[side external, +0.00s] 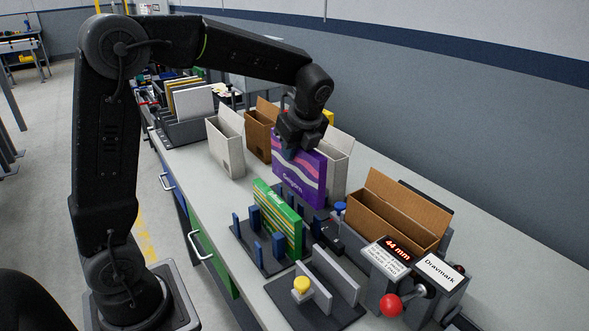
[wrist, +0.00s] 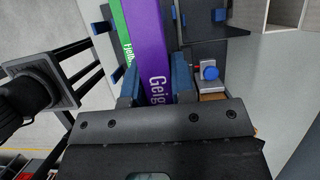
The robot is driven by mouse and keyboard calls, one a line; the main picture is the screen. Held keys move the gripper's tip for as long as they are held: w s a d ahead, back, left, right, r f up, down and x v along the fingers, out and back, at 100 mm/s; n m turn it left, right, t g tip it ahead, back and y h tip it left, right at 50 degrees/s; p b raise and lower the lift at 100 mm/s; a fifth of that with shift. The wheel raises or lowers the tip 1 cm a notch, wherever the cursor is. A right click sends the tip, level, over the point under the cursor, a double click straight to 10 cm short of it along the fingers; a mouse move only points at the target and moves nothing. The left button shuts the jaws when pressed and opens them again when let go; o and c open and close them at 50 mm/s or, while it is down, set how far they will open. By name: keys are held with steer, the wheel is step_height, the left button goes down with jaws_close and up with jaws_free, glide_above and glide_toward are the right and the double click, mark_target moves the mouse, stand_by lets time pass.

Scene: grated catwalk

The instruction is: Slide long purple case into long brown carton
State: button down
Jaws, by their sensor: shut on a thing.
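My gripper (side external: 289,150) is shut on the top edge of the purple case (side external: 299,182), which has white and pink waves. It holds the case upright above the bench, behind the green case in the side view. In the wrist view the purple case (wrist: 150,45) runs between the two blue fingers (wrist: 157,86). The long brown carton (side external: 397,218) stands to the right with its top open and its flap raised at the back. The purple case is apart from it.
A green case (side external: 279,220) stands in a rack with blue posts (side external: 254,216). White cartons (side external: 226,146) and a smaller brown carton (side external: 261,130) stand behind. A device with a "44 mm" display (side external: 397,247) and red knob (side external: 390,305) is in front of the long carton.

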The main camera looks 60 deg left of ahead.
step_height(320, 180, up, 12)
steer(key=shift+w+d, duration=0.1)
steer(key=shift+d, duration=0.05)
steer(key=w+d+m+h, duration=0.45)
steer(key=d+m, duration=0.65)
steer(key=m, duration=0.7)
steer(key=w+d+m+h, duration=0.45)
steer(key=d+m, duration=0.65)
steer(key=m, duration=0.7)
step_height(320, 180, down, 8)
steer(key=shift+s, duration=0.3)
steer(key=shift+d+f, duration=0.15)
steer(key=shift+f, duration=0.05)
steer(key=shift+f, duration=4.05)
